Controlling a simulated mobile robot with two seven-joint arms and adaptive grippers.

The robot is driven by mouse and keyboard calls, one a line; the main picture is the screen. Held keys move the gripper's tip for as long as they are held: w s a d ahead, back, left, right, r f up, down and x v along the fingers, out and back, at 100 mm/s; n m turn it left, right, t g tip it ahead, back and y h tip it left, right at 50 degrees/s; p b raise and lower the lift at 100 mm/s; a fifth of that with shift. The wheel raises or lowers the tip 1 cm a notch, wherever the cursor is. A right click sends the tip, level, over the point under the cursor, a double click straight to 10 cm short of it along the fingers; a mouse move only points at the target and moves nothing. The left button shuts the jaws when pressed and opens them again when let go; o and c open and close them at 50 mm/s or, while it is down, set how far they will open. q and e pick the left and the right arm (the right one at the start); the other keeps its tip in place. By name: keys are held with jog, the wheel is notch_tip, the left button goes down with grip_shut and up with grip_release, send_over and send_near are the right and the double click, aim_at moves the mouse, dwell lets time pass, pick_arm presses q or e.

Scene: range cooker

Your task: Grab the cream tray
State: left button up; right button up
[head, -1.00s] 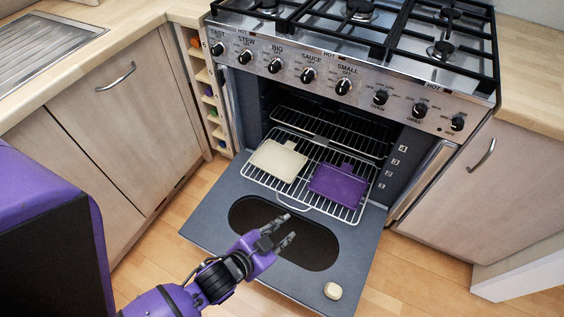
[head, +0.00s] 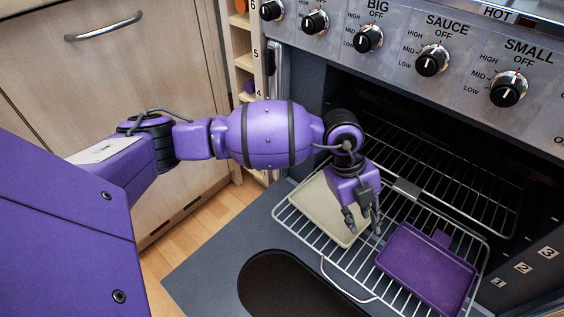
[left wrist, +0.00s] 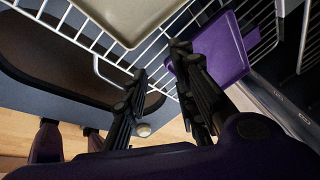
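The cream tray (head: 318,207) lies flat on the wire rack pulled out of the oven, at the rack's left side. My left gripper (head: 362,222) points down over the tray's right side, with its fingers apart and nothing between them. The gripper and wrist hide part of the tray. In the left wrist view, the cream tray (left wrist: 125,18) is at the top, beyond the spread fingers of the left gripper (left wrist: 160,62). I cannot tell whether a finger touches the tray.
A purple tray (head: 428,268) lies on the same wire rack (head: 325,252), right of my gripper. The open oven door (head: 215,270) lies flat below the rack. A second rack (head: 450,185) is inside the oven. Control knobs (head: 432,61) line the cooker front above my arm.

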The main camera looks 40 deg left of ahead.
aim_at(315, 220)
pick_arm(q)
jog(key=a+f+n+y, duration=0.1)
jog(key=a, duration=0.2)
jog(key=a+f+n+y, duration=0.1)
jog(key=a+n, duration=0.1)
jog(key=a, duration=0.1)
jog(key=s+a+f+n+y+b, duration=0.1)
jog(key=a+f+n+y, duration=0.1)
jog(key=a, duration=0.1)
jog(key=shift+a+g, duration=0.25)
jog(key=shift+g, duration=0.05)
jog(key=f+b, duration=0.1)
jog(key=f, duration=0.1)
jog(key=a+f+b, duration=0.1)
jog(key=f+b, duration=0.1)
jog(key=f, duration=0.1)
jog(key=shift+a+f, duration=0.1)
jog(key=shift+a, duration=0.05)
pick_arm(e)
jog(key=x, duration=0.3)
jog(key=shift+w+a+f, duration=0.15)
jog(key=shift+w+a, duration=0.1)
pick_arm(q)
grip_shut()
